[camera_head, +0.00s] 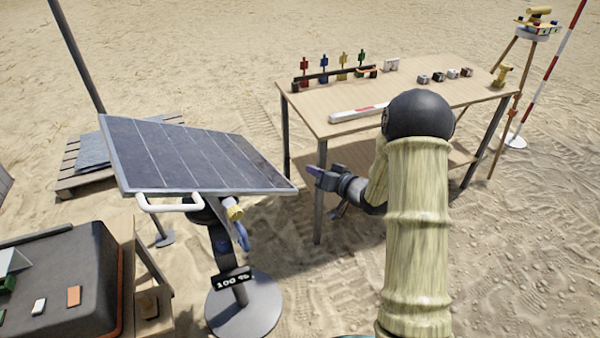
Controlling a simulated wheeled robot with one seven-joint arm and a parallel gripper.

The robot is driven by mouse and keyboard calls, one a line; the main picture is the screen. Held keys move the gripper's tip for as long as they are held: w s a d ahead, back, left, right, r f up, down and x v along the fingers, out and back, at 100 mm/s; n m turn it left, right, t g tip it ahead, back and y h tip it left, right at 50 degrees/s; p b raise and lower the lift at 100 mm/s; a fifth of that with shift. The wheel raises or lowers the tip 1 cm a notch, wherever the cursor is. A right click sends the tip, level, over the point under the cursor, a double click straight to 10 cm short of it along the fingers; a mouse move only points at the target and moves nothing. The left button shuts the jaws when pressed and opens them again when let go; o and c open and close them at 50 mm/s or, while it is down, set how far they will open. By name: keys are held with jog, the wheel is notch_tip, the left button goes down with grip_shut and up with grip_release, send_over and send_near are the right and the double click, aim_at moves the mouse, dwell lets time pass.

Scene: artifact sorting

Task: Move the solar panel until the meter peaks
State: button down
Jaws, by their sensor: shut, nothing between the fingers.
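The solar panel (200,157) is a dark, framed, tilted panel at the left, on a stand with a round grey base (244,308). A white handle (168,203) sticks out from its near left edge. The meter (232,278) is a small black display on the stand's post and appears to read 100 %. My gripper (314,171) is shut and empty, to the right of the panel's right corner and apart from it, in front of the wooden table. My arm hides part of the table.
The wooden table (345,101) at the right holds coloured figures, small blocks and a white-and-red bar (358,113). A dark case (60,285) lies at the lower left. A pallet (75,180) lies behind the panel. A tripod and striped pole stand at the far right.

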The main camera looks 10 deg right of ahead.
aim_at(285, 181)
jog(key=w+a+f+p, duration=0.1)
jog(key=w+a+f, duration=0.4)
jog(key=w+a, duration=0.1)
jog(key=shift+w+a+f, duration=0.2)
jog(key=shift+a+f, duration=0.05)
jog(key=shift+a, duration=0.5)
jog(key=f, duration=0.1)
jog(key=f+b, duration=0.1)
jog(key=a+f+m, duration=0.1)
jog(key=shift+s+f+y, duration=0.15)
jog(key=shift+s+y, duration=0.15)
jog(key=shift+s+a+f+m+b, duration=0.1)
jog(key=shift+a+f+m+b, duration=0.15)
jog(key=shift+m+b, duration=0.1)
jog(key=shift+r, duration=0.1)
